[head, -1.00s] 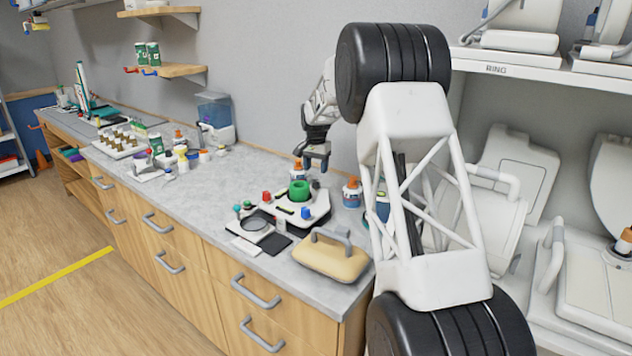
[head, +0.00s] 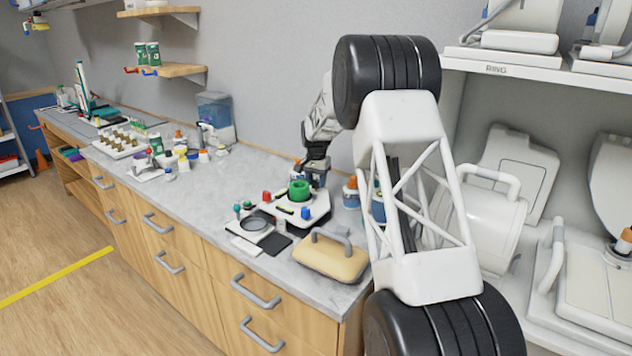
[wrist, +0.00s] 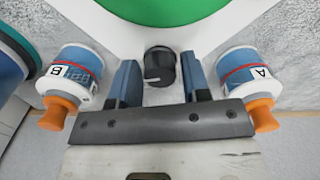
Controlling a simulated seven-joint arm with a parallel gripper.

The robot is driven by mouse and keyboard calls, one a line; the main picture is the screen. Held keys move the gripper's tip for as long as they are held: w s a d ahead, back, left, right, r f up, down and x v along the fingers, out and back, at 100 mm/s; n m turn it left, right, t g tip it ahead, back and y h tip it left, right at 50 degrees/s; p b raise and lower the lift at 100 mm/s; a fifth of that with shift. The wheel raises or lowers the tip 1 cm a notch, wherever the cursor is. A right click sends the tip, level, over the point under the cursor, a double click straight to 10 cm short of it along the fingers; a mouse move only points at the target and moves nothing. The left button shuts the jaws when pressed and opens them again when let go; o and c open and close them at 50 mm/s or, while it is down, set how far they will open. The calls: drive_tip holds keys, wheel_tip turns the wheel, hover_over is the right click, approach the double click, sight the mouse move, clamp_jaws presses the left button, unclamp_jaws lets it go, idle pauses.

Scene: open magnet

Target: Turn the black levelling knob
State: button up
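The black levelling knob (wrist: 160,67) shows in the wrist view at the edge of the white device base (wrist: 222,22), below a large green round part (wrist: 150,6). My gripper (wrist: 158,82) is open, with one blue finger on each side of the knob and a gap visible on both sides. In the head view my gripper (head: 314,172) is low behind the white device (head: 318,208), which carries the green ring (head: 299,190). The black knob is hidden there behind the device and gripper.
Two orange-capped bottles flank my gripper: bottle B (wrist: 78,75) on the left and bottle A (wrist: 242,72) on the right. A tan pad with a grey handle (head: 330,262) and a round dish on a tray (head: 253,223) stand in front.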

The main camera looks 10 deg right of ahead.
drive_tip(key=c, duration=0.6)
drive_tip(key=shift+n, duration=3.3)
drive_tip(key=o, duration=0.9)
drive_tip(key=shift+r, duration=0.15)
